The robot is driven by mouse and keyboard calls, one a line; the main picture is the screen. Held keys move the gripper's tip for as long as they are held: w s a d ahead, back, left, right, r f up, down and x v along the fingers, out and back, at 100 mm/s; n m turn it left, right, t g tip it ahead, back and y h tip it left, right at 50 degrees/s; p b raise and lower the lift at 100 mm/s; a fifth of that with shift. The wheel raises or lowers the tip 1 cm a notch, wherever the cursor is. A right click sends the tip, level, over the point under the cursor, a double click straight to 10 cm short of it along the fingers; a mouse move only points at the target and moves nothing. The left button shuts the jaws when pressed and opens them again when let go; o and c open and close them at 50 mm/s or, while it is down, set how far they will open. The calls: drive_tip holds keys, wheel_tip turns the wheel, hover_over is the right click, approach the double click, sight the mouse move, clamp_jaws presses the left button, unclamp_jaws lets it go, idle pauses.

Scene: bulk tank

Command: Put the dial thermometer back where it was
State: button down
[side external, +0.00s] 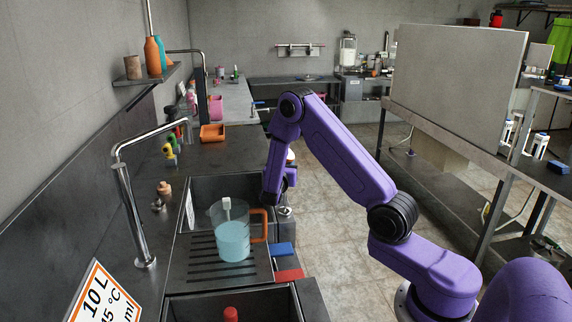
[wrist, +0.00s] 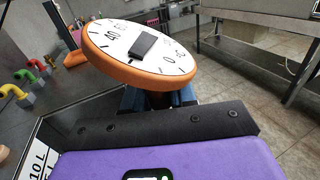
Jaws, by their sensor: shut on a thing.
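The dial thermometer (wrist: 140,48) has a round white face with an orange rim and black marks; 40 °C and 0 can be read. It fills the upper middle of the wrist view, tilted. My gripper (wrist: 158,100) is shut on it just below the dial; the dial hides most of the fingers. In the side view my wrist is beside the sink, behind and right of the jug, and hides most of the thermometer. A clear jug (side external: 233,241) with blue liquid and an orange handle stands on the slotted drainer. A pale block shows inside its top.
A tall curved tap (side external: 124,200) stands left of the drainer (side external: 185,268). Blue and red tabs (side external: 289,275) stick out at its right edge. A sign (side external: 103,298) reads 10 L. An orange tray (side external: 212,132) and coloured valves (side external: 170,149) sit farther back.

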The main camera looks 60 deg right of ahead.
drive_tip(key=shift+f, duration=0.1)
drive_tip(key=c, duration=0.9)
unclamp_jaws()
drive_tip(key=s+a+r+m+g+y, duration=0.2)
drive_tip(key=s+a+m+y, duration=0.3)
drive_tip(key=s+a, duration=1)
drive_tip(key=s+a+r+m+g+y, duration=0.1)
drive_tip(key=s+a+m+g+y, duration=0.3)
drive_tip(key=s+a+y, duration=0.8)
drive_tip(key=s+a+m, duration=0.1)
drive_tip(key=s+a, duration=0.3)
drive_tip(key=s, duration=0.5)
drive_tip(key=shift+r+g, duration=0.4)
